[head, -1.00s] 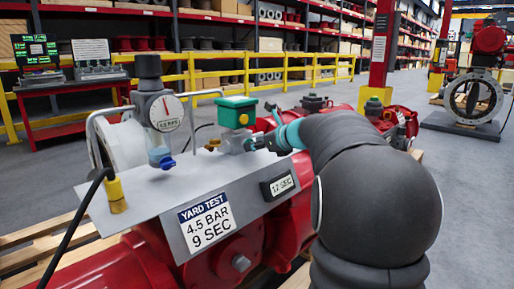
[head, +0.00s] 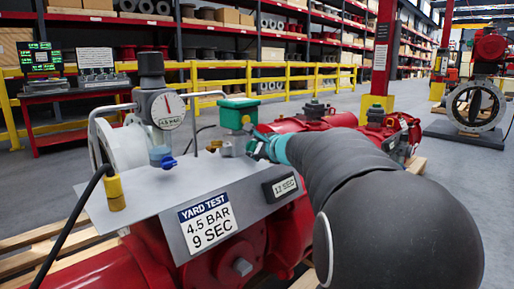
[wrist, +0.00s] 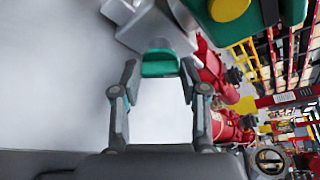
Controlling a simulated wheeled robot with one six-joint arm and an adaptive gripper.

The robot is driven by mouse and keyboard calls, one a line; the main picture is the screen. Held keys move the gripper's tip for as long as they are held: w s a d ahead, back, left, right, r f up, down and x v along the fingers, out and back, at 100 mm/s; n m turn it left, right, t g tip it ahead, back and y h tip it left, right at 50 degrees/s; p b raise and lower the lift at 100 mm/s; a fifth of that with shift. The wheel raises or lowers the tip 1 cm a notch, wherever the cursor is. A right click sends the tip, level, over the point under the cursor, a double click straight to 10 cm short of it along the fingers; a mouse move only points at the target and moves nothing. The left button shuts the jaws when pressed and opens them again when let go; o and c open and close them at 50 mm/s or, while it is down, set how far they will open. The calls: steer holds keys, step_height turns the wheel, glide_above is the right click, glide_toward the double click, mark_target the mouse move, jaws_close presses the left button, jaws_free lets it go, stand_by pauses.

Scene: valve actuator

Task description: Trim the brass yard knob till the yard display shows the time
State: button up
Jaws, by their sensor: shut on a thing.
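My gripper (head: 260,146) reaches in from the right to the grey fitting below a green box (head: 238,113). In the wrist view its two fingers (wrist: 160,76) stand either side of a green-capped part (wrist: 160,63) and are shut on it. No brass surface shows between the fingers, so I cannot tell if this is the brass knob. The yard display (head: 284,187) on the panel front seems to read 12 SEC. The label (head: 207,219) beside it reads YARD TEST, 4.5 BAR, 9 SEC.
A pressure gauge (head: 168,111) stands on the grey panel, left of my gripper, with a bent metal tube close by. Red valve bodies (head: 330,121) lie behind my arm. A yellow rail (head: 280,74) and shelves stand at the back.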

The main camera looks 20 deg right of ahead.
stand_by(0.4)
steer(key=o, duration=1.1)
steer(key=shift+a, duration=0.1)
steer(key=shift+o, duration=0.2)
steer(key=shift+s+r, duration=0.1)
steer(key=shift+s, duration=0.5)
steer(key=shift+v, duration=3.4)
